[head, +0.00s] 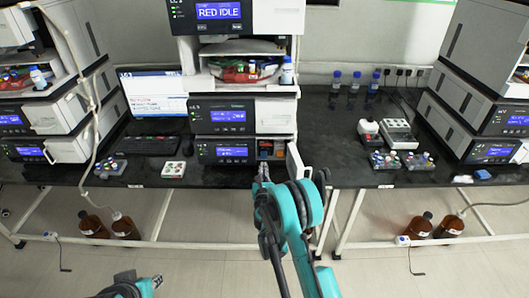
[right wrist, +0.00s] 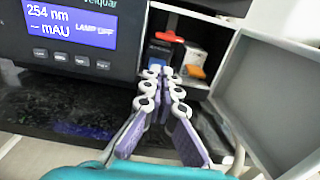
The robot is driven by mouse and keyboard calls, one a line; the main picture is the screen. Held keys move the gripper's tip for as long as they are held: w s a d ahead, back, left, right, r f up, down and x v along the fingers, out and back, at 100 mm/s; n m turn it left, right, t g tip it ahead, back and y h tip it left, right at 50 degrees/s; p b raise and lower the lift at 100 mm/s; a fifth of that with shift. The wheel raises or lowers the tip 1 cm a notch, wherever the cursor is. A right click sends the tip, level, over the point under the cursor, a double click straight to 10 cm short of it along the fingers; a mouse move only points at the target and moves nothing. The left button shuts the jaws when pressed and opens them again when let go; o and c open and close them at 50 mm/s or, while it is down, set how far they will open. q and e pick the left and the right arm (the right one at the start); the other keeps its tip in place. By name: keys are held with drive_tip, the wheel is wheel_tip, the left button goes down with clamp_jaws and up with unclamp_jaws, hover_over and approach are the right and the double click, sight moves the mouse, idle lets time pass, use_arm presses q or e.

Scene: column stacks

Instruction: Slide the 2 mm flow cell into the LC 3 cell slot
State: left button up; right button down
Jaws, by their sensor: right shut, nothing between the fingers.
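The open cell compartment (right wrist: 213,40) is in the lower detector (head: 222,152) of the middle stack; its display reads 254 nm and lamp off. Inside are a dark blue block with a red handle (right wrist: 170,37) and a grey block with an orange tab (right wrist: 195,72). I cannot read which is the 2 mm flow cell. My right gripper (right wrist: 160,73) is shut and empty, its tips just in front of the blocks; the head view shows it at the compartment (head: 262,176). My left gripper (head: 128,284) is low at the left, its fingers unclear.
The compartment door (right wrist: 275,85) stands open on the right. A white tray with small items (head: 173,169) and a keyboard (head: 150,146) lie left of the stack. Vial racks (head: 385,161) and a white device (head: 398,134) stand to the right. Bench is clear around the tray.

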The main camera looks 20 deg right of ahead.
sight(264, 148)
drive_tip(key=b+x, duration=0.1)
drive_tip(key=x, duration=0.5)
drive_tip(key=b+x, duration=0.1)
drive_tip(key=x, duration=0.2)
drive_tip(key=shift+f+b, duration=0.35)
drive_tip(key=shift+w+d+r, duration=0.1)
drive_tip(key=shift+w, duration=0.25)
drive_tip(key=shift+w, duration=0.1)
drive_tip(key=shift+b+x, duration=0.3)
drive_tip(key=shift+x, duration=0.55)
drive_tip(key=shift+r, duration=0.3)
